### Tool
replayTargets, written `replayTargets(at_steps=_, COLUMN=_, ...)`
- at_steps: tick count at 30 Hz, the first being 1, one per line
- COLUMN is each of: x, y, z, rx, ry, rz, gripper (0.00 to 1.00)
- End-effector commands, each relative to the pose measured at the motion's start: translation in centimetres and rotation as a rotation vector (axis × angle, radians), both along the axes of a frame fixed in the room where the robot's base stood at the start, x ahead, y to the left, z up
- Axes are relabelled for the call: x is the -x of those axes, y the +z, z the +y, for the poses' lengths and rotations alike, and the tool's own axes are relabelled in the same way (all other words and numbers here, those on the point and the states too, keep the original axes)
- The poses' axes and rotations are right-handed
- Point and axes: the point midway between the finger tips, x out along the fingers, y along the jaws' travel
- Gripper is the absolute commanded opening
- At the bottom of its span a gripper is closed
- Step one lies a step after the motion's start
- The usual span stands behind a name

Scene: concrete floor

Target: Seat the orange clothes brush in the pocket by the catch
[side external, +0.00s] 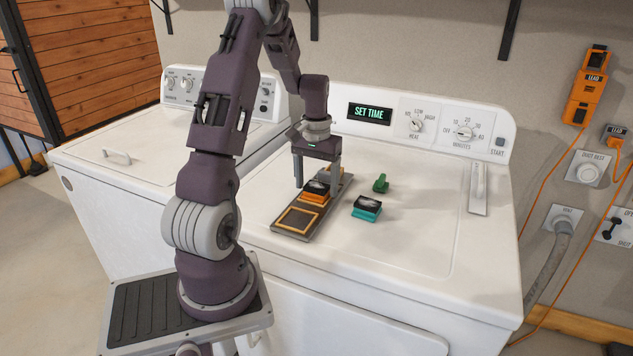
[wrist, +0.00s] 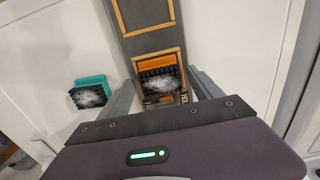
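The orange clothes brush (side external: 313,197) lies bristles up on a dark tray (side external: 292,234), and its black, white-dusted bristles show in the wrist view (wrist: 157,79). The tray has an empty orange-outlined pocket (side external: 298,220) at its near end. The brush is farther along, by another orange outline (wrist: 154,52); whether it sits down in a pocket is unclear. My gripper (side external: 317,182) is above the tray, fingers apart on either side of the brush, with narrow gaps in the wrist view (wrist: 162,80). I cannot make out the catch; partly hidden lettering shows beside the brush.
A teal brush (side external: 367,213) with dark, white-dusted bristles lies right of the tray on the white machine top (side external: 430,235). A small green object (side external: 380,183) lies behind it. The control panel (side external: 425,123) rises at the back. Free room lies to the right.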

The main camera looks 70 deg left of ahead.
Motion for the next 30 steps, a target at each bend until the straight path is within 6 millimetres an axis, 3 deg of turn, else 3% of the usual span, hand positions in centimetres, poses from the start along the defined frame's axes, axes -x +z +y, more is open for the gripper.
replayTargets(at_steps=8, x=0.0, y=0.1, z=0.0, rx=-0.001, ry=0.000, rz=-0.001, gripper=0.75)
replayTargets(at_steps=11, x=-0.1, y=1.2, z=0.1, rx=-0.004, ry=0.000, rz=-0.002, gripper=0.75)
replayTargets(at_steps=21, x=-0.1, y=9.9, z=0.1, rx=-0.005, ry=0.000, rz=-0.004, gripper=0.75)
replayTargets(at_steps=26, x=-0.1, y=12.1, z=0.0, rx=-0.003, ry=-0.002, rz=-0.003, gripper=0.75)
replayTargets(at_steps=28, x=-0.4, y=13.2, z=-1.4, rx=-0.013, ry=-0.028, rz=-0.016, gripper=0.75)
replayTargets(at_steps=30, x=-1.0, y=15.1, z=-5.0, rx=-0.040, ry=-0.099, rz=-0.051, gripper=0.75)
